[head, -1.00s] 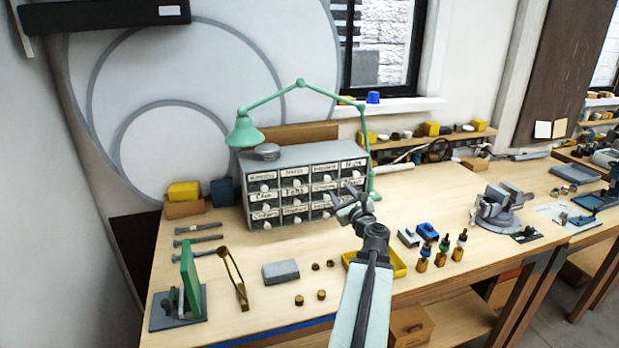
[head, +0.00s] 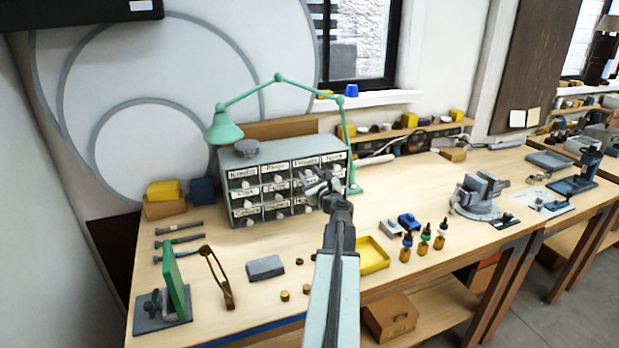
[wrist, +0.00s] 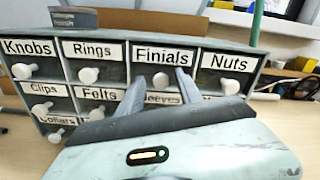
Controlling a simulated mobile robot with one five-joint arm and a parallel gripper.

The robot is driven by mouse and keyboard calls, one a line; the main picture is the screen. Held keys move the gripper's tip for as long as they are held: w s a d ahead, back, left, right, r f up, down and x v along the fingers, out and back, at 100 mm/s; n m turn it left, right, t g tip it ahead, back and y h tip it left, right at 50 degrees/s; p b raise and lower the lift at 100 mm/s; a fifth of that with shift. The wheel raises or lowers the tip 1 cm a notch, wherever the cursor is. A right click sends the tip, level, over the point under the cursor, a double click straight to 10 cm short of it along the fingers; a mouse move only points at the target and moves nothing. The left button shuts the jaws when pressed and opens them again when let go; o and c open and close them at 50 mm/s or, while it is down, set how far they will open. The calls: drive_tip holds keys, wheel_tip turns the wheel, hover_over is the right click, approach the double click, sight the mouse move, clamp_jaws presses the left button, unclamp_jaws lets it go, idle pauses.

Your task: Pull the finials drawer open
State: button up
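The finials drawer (wrist: 145,70) is in the top row of the grey drawer cabinet (head: 237,163), third from the left, between the Rings and Nuts drawers. It looks closed. Its white round knob (wrist: 160,81) shows in the wrist view below the "Finials" label (wrist: 163,55). My gripper (wrist: 160,76) is open, with one fingertip to the left of the knob and one to the right. I see gaps on both sides, and cannot tell how deep the fingers reach. In the head view my gripper (head: 319,184) is in front of the cabinet's right part.
A green lamp (head: 225,131) arches over the cabinet, its base at the cabinet's right. A yellow tray (head: 372,256) and several small bottles (head: 423,243) stand to the right of my arm. A grey block (head: 265,268) lies in front of the cabinet.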

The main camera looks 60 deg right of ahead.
clamp_jaws()
idle(1.2)
